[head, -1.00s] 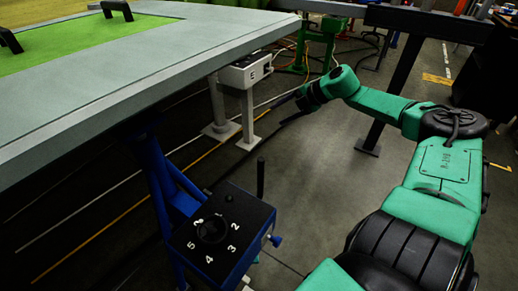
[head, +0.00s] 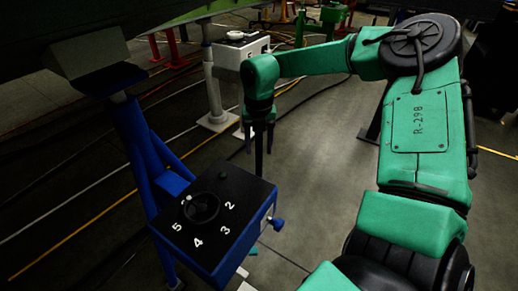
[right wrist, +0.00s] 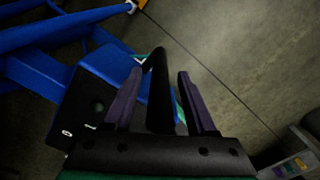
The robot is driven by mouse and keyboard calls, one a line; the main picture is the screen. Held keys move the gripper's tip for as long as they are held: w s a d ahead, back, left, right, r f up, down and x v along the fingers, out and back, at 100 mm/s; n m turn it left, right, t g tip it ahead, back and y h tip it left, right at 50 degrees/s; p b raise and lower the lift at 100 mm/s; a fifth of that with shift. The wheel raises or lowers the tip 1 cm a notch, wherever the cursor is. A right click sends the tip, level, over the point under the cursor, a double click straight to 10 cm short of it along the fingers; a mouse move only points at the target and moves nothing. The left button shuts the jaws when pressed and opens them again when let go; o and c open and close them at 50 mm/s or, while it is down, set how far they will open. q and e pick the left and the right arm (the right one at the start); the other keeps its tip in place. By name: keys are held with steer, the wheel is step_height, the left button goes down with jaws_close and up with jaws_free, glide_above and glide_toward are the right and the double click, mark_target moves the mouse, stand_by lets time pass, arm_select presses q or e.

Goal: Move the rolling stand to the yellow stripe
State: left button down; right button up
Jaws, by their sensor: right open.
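The blue rolling stand (head: 150,160) is at lower left in the head view. Its black-topped box (head: 200,222) has a round knob and numbers, and a black upright handle rises at the box's back edge. My right gripper (head: 260,142) points down at the handle's upper end, open. In the right wrist view the black handle (right wrist: 160,90) stands between the open fingers of my right gripper (right wrist: 160,95), with gaps visible on both sides. A thin yellow stripe (head: 70,239) runs along the floor left of the stand. The stand's feet are mostly hidden. My left gripper is out of view.
A white box on a post (head: 240,48) stands behind the gripper. A large panel (head: 100,25) overhangs the upper left, above the stand. Dark cables cross the floor. Another short yellow line (head: 497,152) is at the right edge. Grey floor between stand and right arm is open.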

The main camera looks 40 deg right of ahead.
steer(key=shift+f, duration=0.2)
jaws_close()
stand_by(1.3)
